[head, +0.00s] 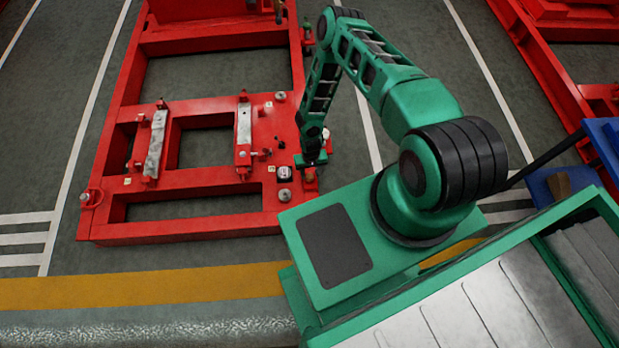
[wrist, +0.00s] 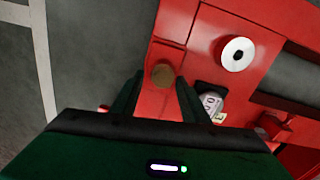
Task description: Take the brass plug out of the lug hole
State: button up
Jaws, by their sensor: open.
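The brass plug shows in the wrist view as a round, dull brass disc (wrist: 163,74) on a red lug at the edge of the red frame (wrist: 205,55). My gripper (wrist: 159,83) is open, with one dark green finger on each side of the plug in the picture. I cannot tell whether the fingers touch it or how far above it they are. In the head view my gripper (head: 312,160) points down at the right edge of the red frame (head: 190,226).
A white round fitting with a dark centre (wrist: 238,54) sits near the plug, and a small white gauge-like part (wrist: 211,102) is close to the right finger. Grey metal bars (head: 156,143) lie on the frame.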

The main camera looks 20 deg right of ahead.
jog(key=shift+m, duration=0.7)
jog(key=m, duration=0.5)
jog(key=shift+s+d, duration=0.1)
jog(key=shift+s, duration=0.05)
jog(key=m, duration=0.7)
jog(key=shift+s, duration=0.15)
jog(key=shift+a, duration=0.3)
grip_shut()
